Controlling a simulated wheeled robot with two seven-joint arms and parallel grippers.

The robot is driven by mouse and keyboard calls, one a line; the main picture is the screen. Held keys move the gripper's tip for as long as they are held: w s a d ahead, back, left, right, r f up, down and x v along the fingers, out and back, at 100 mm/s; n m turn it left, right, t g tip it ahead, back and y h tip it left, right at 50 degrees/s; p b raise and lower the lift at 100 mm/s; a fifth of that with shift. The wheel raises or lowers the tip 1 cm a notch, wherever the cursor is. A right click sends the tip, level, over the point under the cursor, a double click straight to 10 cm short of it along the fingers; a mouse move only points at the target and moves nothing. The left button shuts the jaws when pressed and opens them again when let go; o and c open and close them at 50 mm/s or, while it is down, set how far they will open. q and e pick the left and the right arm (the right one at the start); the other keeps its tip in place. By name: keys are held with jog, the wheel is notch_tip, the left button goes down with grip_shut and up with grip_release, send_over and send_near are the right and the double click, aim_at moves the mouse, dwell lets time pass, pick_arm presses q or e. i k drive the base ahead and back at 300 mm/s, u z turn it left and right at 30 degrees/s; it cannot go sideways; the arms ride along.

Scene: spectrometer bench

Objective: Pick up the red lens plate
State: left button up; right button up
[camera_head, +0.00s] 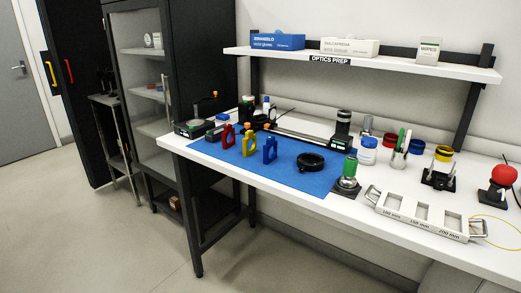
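The red lens plate (228,137) stands upright near the left end of the blue mat (315,185) on the white bench. A yellow lens plate (249,146) stands just to its right, and a blue lens plate (270,151) stands to the right of the yellow one. The three stand in a row with small gaps between them. Neither of my grippers is in view.
A black ring (311,162) lies on the mat. A green-topped holder (348,175) stands at the mat's right edge. A silver rack with slots (424,215) lies to the right. A dark rail (305,136) runs behind the plates. The mat's front is clear.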

aim_at(229, 136)
jog(key=k, duration=0.25)
jog(key=u, duration=0.9)
jog(key=i, duration=1.05)
jog(key=z, duration=0.4)
